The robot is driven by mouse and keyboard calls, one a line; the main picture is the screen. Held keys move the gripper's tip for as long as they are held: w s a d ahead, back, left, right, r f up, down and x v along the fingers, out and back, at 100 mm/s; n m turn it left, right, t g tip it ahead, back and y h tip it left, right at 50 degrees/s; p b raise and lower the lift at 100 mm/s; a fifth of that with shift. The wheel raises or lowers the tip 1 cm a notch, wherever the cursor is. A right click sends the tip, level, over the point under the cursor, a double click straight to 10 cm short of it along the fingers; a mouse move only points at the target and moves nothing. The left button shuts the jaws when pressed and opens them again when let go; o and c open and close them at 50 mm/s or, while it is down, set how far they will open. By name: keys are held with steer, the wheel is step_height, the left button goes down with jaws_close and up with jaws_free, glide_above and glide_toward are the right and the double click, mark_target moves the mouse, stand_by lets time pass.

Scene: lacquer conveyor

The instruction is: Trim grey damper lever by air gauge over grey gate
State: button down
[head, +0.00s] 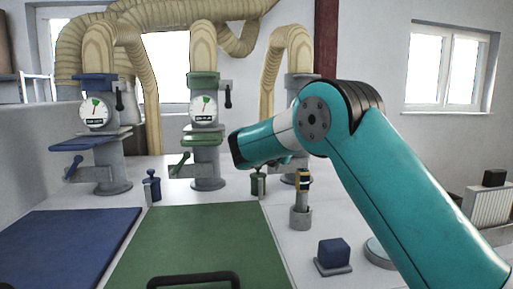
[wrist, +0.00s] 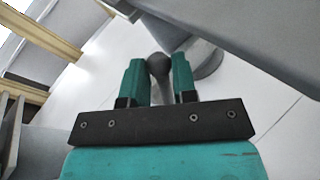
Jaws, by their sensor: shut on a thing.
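The grey station (head: 302,84) stands at the right of a row of three, mostly behind my arm in the head view. Its air gauge and lever are hidden there. In the wrist view my gripper (wrist: 157,68) has its two teal fingers on either side of a dark grey round knob (wrist: 158,62), the end of the lever, and is shut on it. A grey slab (wrist: 240,35), seemingly the grey gate, lies above and to the right of the fingers. In the head view my gripper's fingers cannot be made out.
Blue (head: 95,112) and green (head: 204,108) stations with gauges stand to the left. Blue (head: 65,240) and green (head: 205,235) mats lie in front. A blue block (head: 333,252) and a small post with a yellow-banded top (head: 301,212) stand near my arm.

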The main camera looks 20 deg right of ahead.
stand_by(0.3)
steer(key=c, duration=1.1)
jaws_free()
steer(key=shift+a, duration=0.1)
steer(key=b+v, duration=0.6)
steer(key=v, duration=1.1)
steer(key=shift+s+a, duration=0.1)
